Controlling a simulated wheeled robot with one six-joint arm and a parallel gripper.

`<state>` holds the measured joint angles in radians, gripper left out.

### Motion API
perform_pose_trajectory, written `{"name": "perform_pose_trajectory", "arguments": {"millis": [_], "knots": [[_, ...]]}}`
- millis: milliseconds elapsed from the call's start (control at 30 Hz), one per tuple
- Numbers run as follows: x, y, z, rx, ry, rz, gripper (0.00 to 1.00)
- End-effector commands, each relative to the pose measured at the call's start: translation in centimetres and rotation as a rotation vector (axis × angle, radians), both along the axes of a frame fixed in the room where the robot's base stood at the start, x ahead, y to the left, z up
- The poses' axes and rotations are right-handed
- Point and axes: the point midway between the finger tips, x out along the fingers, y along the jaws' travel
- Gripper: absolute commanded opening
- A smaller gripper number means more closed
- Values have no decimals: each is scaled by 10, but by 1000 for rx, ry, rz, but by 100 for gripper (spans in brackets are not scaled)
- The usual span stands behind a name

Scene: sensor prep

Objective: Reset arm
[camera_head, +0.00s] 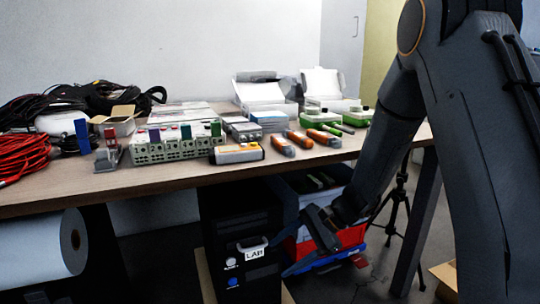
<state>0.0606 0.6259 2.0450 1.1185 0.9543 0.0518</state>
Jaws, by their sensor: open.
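My arm comes down from the top right of the head view. My gripper (308,250) hangs low in front of the table, below the level of the tabletop. Its dark fingers are apart and point to the left, with nothing seen between them. It overlaps the view of the blue and red crates under the table. I cannot tell how far it is from them.
The wooden table (150,178) bears a red cable coil (22,158), black cables (125,97), a grey terminal block (170,150), orange-handled tools (298,139) and open white boxes (260,92). Below stand a black computer case (240,235), a red crate (350,237) and a black tripod (400,200).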

Motion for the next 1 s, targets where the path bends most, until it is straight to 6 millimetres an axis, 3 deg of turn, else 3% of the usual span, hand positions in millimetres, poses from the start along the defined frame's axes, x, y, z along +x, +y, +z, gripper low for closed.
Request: {"name": "perform_pose_trajectory", "arguments": {"millis": [33, 133, 400, 700, 1000], "knots": [[-17, 17, 16, -28, -30, 82, 62], [-52, 40, 38, -86, -87, 237, 62], [-150, 75, 88, -235, -263, 644, 62], [-242, 75, 124, -384, -509, 1063, 62], [-283, 63, 138, -467, -681, 1299, 62]]}}
